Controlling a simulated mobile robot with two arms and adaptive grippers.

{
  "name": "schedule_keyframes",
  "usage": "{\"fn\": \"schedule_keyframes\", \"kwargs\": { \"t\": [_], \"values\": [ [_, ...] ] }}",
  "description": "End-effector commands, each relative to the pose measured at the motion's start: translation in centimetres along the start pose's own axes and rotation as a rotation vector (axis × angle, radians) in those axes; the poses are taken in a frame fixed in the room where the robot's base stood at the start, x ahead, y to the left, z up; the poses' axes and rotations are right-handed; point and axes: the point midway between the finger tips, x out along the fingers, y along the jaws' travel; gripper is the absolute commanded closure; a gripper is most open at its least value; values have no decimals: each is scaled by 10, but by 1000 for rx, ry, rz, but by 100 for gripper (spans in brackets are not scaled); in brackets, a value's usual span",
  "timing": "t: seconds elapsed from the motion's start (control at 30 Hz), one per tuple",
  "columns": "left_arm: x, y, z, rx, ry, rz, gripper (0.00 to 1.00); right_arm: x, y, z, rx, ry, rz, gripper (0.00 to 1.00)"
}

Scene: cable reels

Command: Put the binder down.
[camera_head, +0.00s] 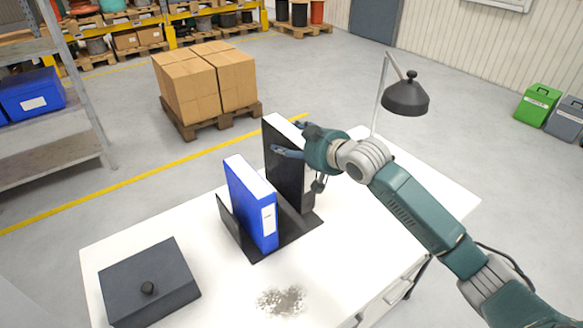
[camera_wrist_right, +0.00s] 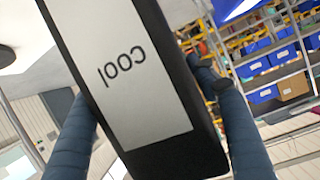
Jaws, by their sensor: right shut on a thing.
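A black binder (camera_head: 284,165) with white pages at its top stands upright at the right side of a dark binder rack (camera_head: 267,250) on the white table. I cannot tell whether its bottom touches the rack. My right gripper (camera_head: 293,140) is shut on this binder near its upper part. In the right wrist view the binder's spine with a pale label (camera_wrist_right: 125,75) lies between the two fingers. A blue binder (camera_head: 246,200) stands in the rack to the left of the black one. My left gripper is not in view.
A dark box with a knob (camera_head: 148,280) sits at the table's front left. A grey speckled patch (camera_head: 282,300) lies at the front. A black desk lamp (camera_head: 405,97) rises behind my right arm. The white table top (camera_head: 200,240) is clear around the rack.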

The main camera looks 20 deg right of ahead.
Motion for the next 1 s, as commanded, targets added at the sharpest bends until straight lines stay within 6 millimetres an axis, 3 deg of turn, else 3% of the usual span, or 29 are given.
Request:
{"fn": "schedule_keyframes", "kwargs": {
  "t": [0.13,0.37,0.63,0.97,1.0],
  "values": [
    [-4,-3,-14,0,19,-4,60,10,0,23,0,5,0,100],
    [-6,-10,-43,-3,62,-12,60,18,-1,40,-1,7,-1,100],
    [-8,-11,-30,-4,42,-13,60,31,0,72,0,7,0,100],
    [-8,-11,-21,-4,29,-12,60,33,0,76,-1,8,0,100],
    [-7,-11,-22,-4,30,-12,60,33,0,80,-1,1,0,41]
  ]
}}
